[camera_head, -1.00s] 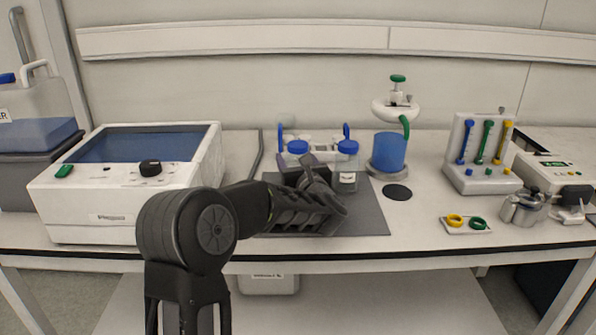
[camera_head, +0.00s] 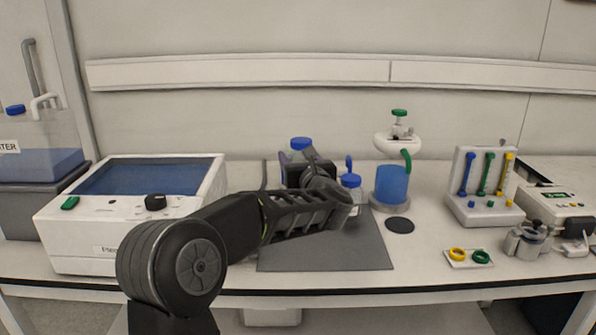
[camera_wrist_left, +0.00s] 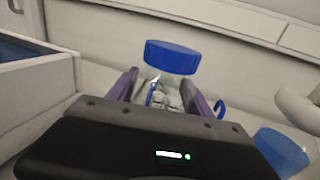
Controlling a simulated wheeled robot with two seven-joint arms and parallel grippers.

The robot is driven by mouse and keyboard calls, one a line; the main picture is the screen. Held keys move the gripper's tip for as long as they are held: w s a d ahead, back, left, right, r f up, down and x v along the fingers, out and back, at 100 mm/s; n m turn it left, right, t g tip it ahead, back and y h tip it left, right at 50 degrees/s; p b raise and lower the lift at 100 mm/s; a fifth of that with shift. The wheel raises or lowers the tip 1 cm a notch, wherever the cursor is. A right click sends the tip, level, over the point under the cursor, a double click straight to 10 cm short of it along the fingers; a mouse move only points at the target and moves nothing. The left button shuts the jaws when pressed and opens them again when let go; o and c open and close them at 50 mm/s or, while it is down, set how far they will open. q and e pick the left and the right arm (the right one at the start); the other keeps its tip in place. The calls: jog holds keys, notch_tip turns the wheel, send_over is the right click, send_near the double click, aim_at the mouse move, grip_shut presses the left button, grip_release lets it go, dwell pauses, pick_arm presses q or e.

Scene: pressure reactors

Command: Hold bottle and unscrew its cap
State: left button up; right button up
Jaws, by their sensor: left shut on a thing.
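A clear bottle with a blue screw cap (camera_head: 300,143) is held upright by my left gripper (camera_head: 306,168). The arm and wrist hide most of the bottle in the head view. In the left wrist view the purple fingers (camera_wrist_left: 163,92) are shut on either side of the bottle body (camera_wrist_left: 158,92), and the blue cap (camera_wrist_left: 172,56) sits above them, on the bottle. The held bottle appears raised above the bench. My right gripper is not in view.
A grey mat (camera_head: 330,258) lies bare in front. A blue vessel apparatus (camera_head: 391,186), dark disc (camera_head: 399,225), tool rack (camera_head: 484,212), ring tray (camera_head: 456,263) and metal vessel (camera_head: 528,241) stand right.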

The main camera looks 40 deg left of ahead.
pick_arm(q)
jog(key=shift+r, duration=0.15)
dwell(0.4)
jog(key=o, duration=1)
jog(key=shift+c, duration=0.2)
grip_shut()
